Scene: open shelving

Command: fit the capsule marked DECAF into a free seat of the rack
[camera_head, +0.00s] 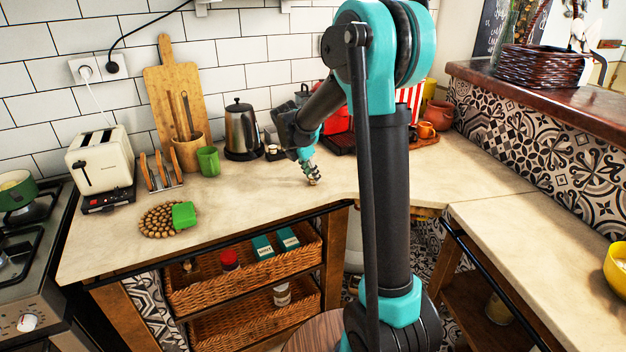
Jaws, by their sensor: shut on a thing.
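My gripper (310,175) points down over the worktop, in front of the red machine. It is shut on a small light brown thing (313,183), which looks like a capsule. The thing is very close to the worktop, and I cannot tell whether it touches. Its marking is too small to read, so DECAF cannot be confirmed. A small dark stand (273,152) with a few small pale items is left of my gripper, beside the kettle. I cannot tell whether it is the rack, and no seats can be made out.
The steel kettle (240,130) and green cup (208,161) stand left of my gripper. The red machine (338,118) is behind it, partly hidden by my arm. Orange cups (426,130) stand at right.

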